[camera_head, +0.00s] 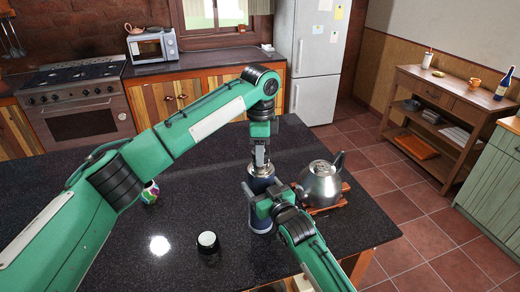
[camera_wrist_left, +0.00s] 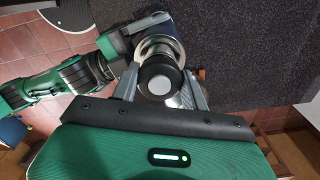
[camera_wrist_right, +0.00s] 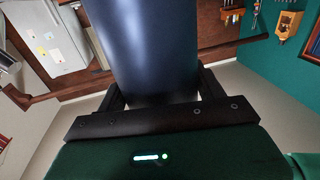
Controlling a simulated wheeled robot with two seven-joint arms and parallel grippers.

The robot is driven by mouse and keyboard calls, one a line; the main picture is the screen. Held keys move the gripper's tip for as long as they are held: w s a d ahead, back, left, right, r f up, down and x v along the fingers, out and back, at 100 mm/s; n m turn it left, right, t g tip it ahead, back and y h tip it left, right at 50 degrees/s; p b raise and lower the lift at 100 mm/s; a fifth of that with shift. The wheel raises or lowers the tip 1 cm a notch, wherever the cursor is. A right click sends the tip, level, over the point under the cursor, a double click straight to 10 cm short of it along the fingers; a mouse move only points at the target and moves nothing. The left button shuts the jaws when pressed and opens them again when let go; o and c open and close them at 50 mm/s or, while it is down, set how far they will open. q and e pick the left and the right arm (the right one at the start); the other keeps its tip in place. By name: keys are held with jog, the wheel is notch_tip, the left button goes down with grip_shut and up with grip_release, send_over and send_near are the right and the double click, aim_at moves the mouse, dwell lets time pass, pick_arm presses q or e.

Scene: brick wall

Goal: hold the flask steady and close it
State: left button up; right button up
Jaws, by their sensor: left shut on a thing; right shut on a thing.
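The blue flask (camera_head: 262,220) stands upright on the dark counter; its body fills the middle of the right wrist view (camera_wrist_right: 145,45). My right gripper (camera_head: 263,203) is shut around the flask's body. My left gripper (camera_head: 260,163) is above the flask's mouth, pointing down. It is shut on a round stopper (camera_wrist_left: 159,85), dark with a pale top. In the left wrist view the stopper lies over the flask's shiny metal rim (camera_wrist_left: 160,47). I cannot tell whether the stopper is seated or just above the mouth.
A black lid (camera_head: 208,240) with a pale top stands on the counter (camera_head: 110,245) left of the flask. A steel kettle (camera_head: 321,185) on a wooden trivet is close at the right. A small colourful object (camera_head: 150,192) is at the left. The front left is clear.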

pick_arm(q)
jog(key=shift+f, duration=0.45)
pick_arm(e)
jog(key=c, duration=0.5)
pick_arm(q)
jog(key=m, duration=1.2)
jog(key=shift+w+m, duration=0.1)
jog(key=shift+m, duration=0.2)
jog(key=m, duration=1.3)
jog(key=o, duration=1)
